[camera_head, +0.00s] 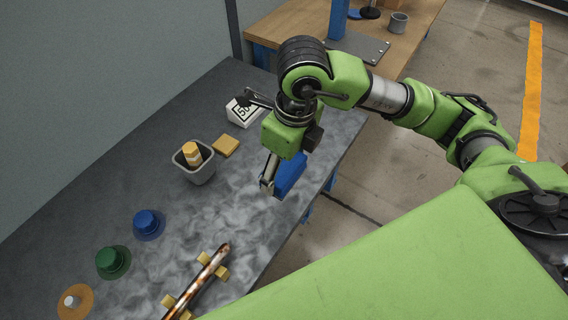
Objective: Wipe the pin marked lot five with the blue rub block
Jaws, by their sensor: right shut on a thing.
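My right gripper (268,184) is shut on a blue block (291,176) near the right edge of the grey bench. The block is partly hidden by the gripper; I cannot tell whether it touches the bench top. A rusty, brown-streaked pin (207,276) lies across yellow rests (217,268) at the front of the bench, apart from the block. A white sign (242,113) with black characters stands at the back, partly behind my arm. My left gripper is not in view.
On the grey bench (185,220) stand a grey cup (202,177) holding a yellow piece, a yellow block (226,146), and blue (147,222), green (110,260) and white-on-orange (72,301) knobbed pieces. A wooden table (275,27) stands behind. The bench middle is clear.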

